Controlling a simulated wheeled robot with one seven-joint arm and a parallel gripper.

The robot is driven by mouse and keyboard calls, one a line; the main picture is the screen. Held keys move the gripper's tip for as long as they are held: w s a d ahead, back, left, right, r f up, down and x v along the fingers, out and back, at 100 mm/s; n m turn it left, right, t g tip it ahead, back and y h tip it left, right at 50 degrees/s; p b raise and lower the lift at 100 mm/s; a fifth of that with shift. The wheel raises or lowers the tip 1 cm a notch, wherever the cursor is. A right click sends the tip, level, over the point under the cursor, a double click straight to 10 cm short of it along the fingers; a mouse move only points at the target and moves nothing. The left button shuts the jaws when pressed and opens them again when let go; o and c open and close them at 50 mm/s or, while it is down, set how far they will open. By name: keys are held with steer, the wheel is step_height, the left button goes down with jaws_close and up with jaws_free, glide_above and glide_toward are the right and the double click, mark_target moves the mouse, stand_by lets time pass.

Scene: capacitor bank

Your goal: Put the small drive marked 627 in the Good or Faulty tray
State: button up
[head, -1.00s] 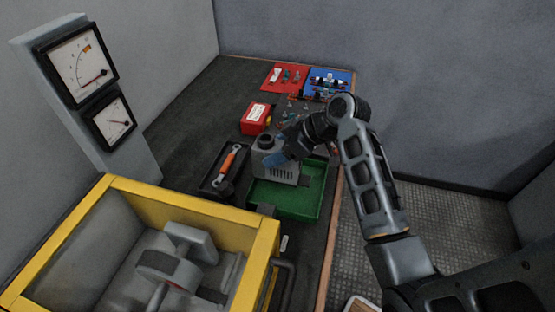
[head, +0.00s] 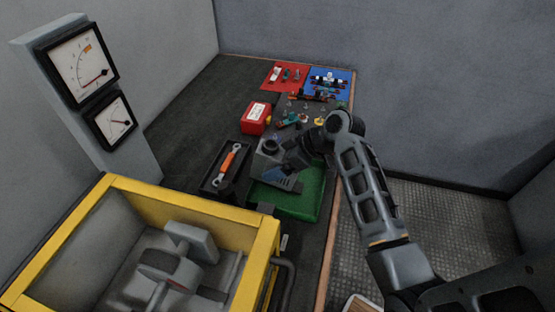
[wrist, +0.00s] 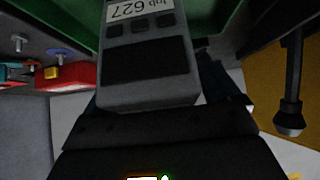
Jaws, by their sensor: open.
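The small drive, a grey case with a label reading "Job 627", a dark panel and small keys, fills the top middle of the wrist view (wrist: 147,75). Green tray walls show on both sides of it in that view. The green tray (head: 313,205) lies on the bench at the middle of the head view. I cannot read any Good or Faulty mark on it. My gripper (head: 286,177) is low over the tray's left part, with open jaws close to the drive. In the head view the arm and gripper mostly hide the drive; its contact with the tray floor is unclear.
A dark tray with an orange-handled wrench (head: 228,163) lies left of the green tray. A yellow crate (head: 190,214) stands in front. A red box (head: 255,118) and small parts lie behind. Red (head: 284,76) and blue (head: 329,82) mats are at the back.

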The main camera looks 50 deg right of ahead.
steer(key=shift+r, duration=0.1)
steer(key=v, duration=1.2)
steer(key=shift+s+d, duration=0.1)
steer(key=shift+d, duration=0.1)
